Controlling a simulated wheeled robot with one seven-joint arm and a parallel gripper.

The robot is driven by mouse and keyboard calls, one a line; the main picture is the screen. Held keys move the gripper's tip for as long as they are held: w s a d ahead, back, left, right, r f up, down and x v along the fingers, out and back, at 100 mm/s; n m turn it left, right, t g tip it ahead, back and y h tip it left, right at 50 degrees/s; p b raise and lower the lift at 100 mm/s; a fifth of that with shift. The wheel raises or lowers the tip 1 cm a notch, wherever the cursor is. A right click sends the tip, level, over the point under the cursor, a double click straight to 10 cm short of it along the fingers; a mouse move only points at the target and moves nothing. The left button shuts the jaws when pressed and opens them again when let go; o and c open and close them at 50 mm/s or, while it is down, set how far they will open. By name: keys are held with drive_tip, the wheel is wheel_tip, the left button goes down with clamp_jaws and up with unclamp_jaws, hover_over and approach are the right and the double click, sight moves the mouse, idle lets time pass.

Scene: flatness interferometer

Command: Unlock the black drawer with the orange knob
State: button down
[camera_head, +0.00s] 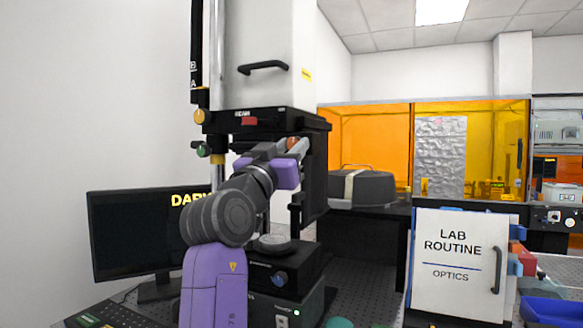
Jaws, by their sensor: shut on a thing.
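The black housing (225,122) under the white cabinet of the instrument has a small red part on its front. My purple arm reaches up from the bottom of the view to this housing. My gripper (298,147) is at the housing's right side, with its pale fingers pointing up and away. A small orange knob (291,143) shows at the fingertips, and the fingers are shut on it. The fingers and wrist hide part of the knob and the drawer front around it. I cannot tell how far the knob is turned.
A yellow-orange knob (200,116) and a green knob (203,150) sit on the column at left. A monitor (130,236) stands left of my arm. A round stage (273,243) lies below the gripper. A white "LAB ROUTINE" panel (455,295) stands at right.

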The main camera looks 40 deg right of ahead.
drive_tip(key=m+g+b, duration=0.1)
drive_tip(key=m+b, duration=0.1)
drive_tip(key=m, duration=0.1)
drive_tip(key=m+g+b, duration=0.2)
drive_tip(key=m, duration=0.1)
drive_tip(key=m+g+b, duration=0.2)
drive_tip(key=m, duration=0.1)
drive_tip(key=shift+w+m+h, duration=0.15)
drive_tip(key=shift+m+h, duration=0.15)
drive_tip(key=m, duration=0.2)
drive_tip(key=m+g, duration=0.1)
drive_tip(key=m+g+y+p, duration=0.1)
drive_tip(key=m, duration=0.1)
drive_tip(key=shift+w+a+r+m, duration=0.1)
drive_tip(key=shift+r+m, duration=0.2)
drive_tip(key=shift+m+g+y+p, duration=0.65)
drive_tip(key=shift+m+p, duration=0.25)
drive_tip(key=shift+m, duration=1.3)
drive_tip(key=shift+f, duration=0.1)
drive_tip(key=c, duration=1.1)
unclamp_jaws()
drive_tip(key=shift+o, duration=0.2)
